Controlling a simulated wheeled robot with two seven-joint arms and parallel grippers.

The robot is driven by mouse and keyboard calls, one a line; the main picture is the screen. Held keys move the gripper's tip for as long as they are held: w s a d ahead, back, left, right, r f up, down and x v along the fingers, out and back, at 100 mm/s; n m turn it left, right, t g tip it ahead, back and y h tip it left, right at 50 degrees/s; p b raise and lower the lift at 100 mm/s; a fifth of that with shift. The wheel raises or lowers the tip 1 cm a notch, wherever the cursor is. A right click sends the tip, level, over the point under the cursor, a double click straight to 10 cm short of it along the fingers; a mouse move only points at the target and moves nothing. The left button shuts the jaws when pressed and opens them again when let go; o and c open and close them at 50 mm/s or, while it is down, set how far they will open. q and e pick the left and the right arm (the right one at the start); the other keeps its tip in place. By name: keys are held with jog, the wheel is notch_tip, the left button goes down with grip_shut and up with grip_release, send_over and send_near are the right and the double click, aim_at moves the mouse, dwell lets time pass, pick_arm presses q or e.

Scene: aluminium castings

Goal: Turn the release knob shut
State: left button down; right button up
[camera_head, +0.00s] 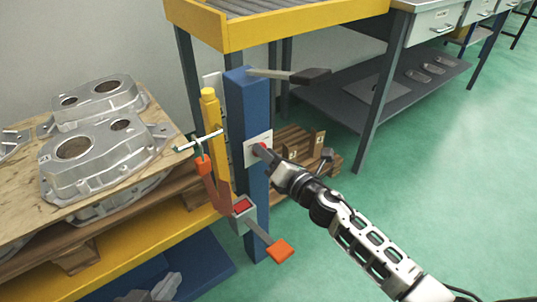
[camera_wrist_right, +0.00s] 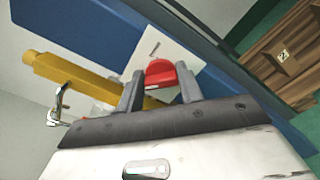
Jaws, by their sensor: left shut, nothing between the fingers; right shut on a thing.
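The red release knob (camera_head: 262,147) sits on a white plate (camera_head: 251,154) on the side of the blue post (camera_head: 240,104). My right gripper (camera_head: 267,153) reaches it from the lower right and is shut on it. In the right wrist view the red knob (camera_wrist_right: 160,72) lies between the two grey fingers of the right gripper (camera_wrist_right: 160,84). The white plate (camera_wrist_right: 186,45) with a short dark mark shows behind it. The fingers and gripper body partly hide the knob. My left gripper is not in view.
A yellow cylinder (camera_head: 211,125) with orange parts stands left of the post. A dark-gripped lever (camera_head: 310,75) sticks out from its top, and an orange pedal (camera_head: 280,251) is low in front. Castings (camera_head: 98,157) lie on a wooden board at left. The green floor at right is clear.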

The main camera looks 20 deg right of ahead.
dwell(0.3)
jog(key=o, duration=1)
pick_arm(q)
jog(key=shift+d+r, duration=0.1)
jog(key=shift+r, duration=0.35)
pick_arm(e)
jog(key=v, duration=1.6)
pick_arm(q)
jog(key=shift+f, duration=0.2)
